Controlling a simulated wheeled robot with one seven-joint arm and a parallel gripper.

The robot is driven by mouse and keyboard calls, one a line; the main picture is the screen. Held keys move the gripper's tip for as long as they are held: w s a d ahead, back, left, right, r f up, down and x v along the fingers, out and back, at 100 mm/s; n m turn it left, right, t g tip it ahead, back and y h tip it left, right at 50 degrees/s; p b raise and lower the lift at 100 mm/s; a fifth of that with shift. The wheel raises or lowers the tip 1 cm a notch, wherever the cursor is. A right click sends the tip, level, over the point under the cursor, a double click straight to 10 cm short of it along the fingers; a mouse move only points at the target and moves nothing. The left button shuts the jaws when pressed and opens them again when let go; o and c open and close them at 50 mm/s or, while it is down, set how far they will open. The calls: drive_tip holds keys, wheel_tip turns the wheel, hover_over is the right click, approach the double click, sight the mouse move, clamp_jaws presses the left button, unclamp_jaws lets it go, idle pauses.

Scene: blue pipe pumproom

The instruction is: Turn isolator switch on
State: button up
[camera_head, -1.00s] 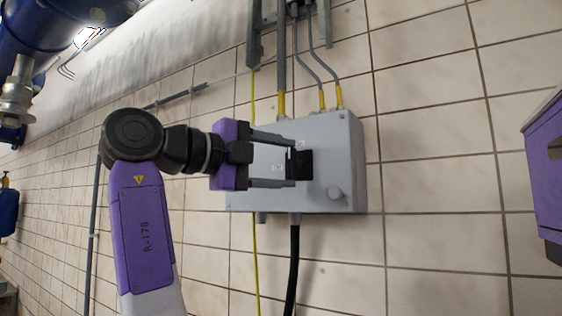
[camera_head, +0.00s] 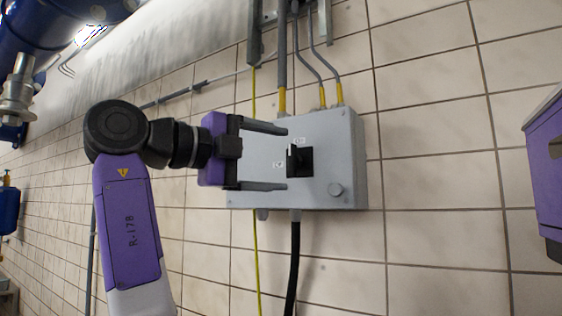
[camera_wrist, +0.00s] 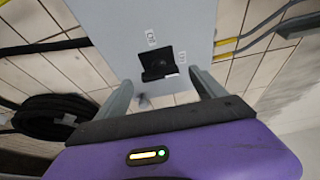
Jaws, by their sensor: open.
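The isolator switch is a black rotary handle (camera_head: 295,160) on a black square plate, on the front of a light grey box (camera_head: 333,131) on the tiled wall. Small white labels lie above it and to its left. In the wrist view the black switch (camera_wrist: 158,66) sits beyond the fingers, in the gap between them. My gripper (camera_head: 287,158) is open and empty, to the left of the switch in the head view. Its fingers point at the box, one above and one below the handle's height, apart from the handle. The handle's exact angle is hard to tell.
Grey conduits (camera_head: 283,72) with yellow ends enter the box top. A black cable (camera_head: 293,262) leaves below, and a thin yellow line (camera_head: 255,262) runs behind the box.

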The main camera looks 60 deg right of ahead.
drive_tip(key=v, duration=0.5)
drive_tip(key=shift+w+a+b, duration=0.15)
drive_tip(key=shift+a+b, duration=0.15)
drive_tip(key=shift+a, duration=0.05)
